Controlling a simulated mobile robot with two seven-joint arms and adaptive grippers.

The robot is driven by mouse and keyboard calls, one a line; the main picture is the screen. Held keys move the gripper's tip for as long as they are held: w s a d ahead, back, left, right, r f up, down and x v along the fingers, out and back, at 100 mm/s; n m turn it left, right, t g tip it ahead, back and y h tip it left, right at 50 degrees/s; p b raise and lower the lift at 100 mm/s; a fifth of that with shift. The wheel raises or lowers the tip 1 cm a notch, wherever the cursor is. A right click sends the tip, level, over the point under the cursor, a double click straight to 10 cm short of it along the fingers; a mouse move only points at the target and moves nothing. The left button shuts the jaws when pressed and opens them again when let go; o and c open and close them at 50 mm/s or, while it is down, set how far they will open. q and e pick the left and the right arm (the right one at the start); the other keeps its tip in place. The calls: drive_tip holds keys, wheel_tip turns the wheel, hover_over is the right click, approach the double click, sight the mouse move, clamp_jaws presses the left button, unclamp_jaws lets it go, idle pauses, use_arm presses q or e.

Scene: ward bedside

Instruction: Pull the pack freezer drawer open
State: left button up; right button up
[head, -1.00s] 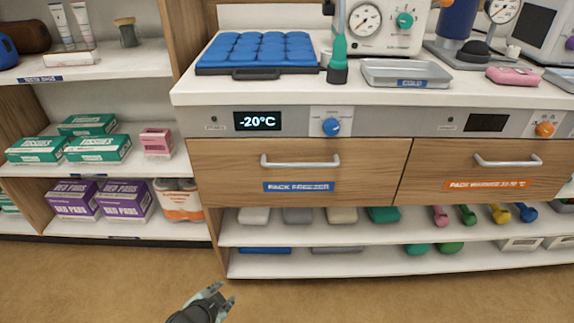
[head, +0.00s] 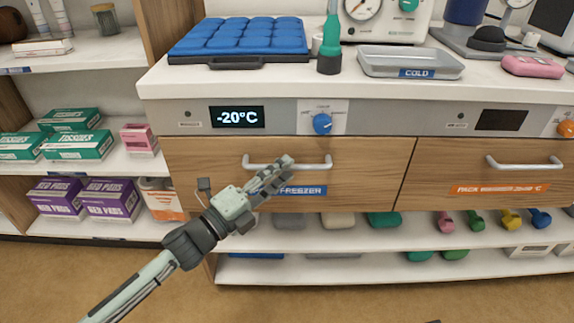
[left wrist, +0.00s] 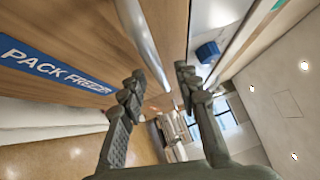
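The pack freezer drawer (head: 370,165) has a wooden front with a blue label (head: 305,191) and is closed, flush with the cabinet. Its silver bar handle (head: 228,161) runs across the front. My left gripper (head: 280,168) is at the handle's middle, covering part of it and of the label. In the left wrist view the gripper (left wrist: 158,76) is open, and the handle (left wrist: 148,45) runs between its two fingers. The fingers are not closed on it; contact cannot be told.
The pack warmer drawer (head: 470,170) is closed on the right. Above are the -20°C display (head: 236,117) and a blue knob (head: 322,123). The counter holds a blue pack tray (head: 240,40) and a metal tray (head: 410,63). Shelves with boxes stand left; the floor in front is clear.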

use_arm(q)
drive_tip(key=shift+x, duration=1.15)
clamp_jaws()
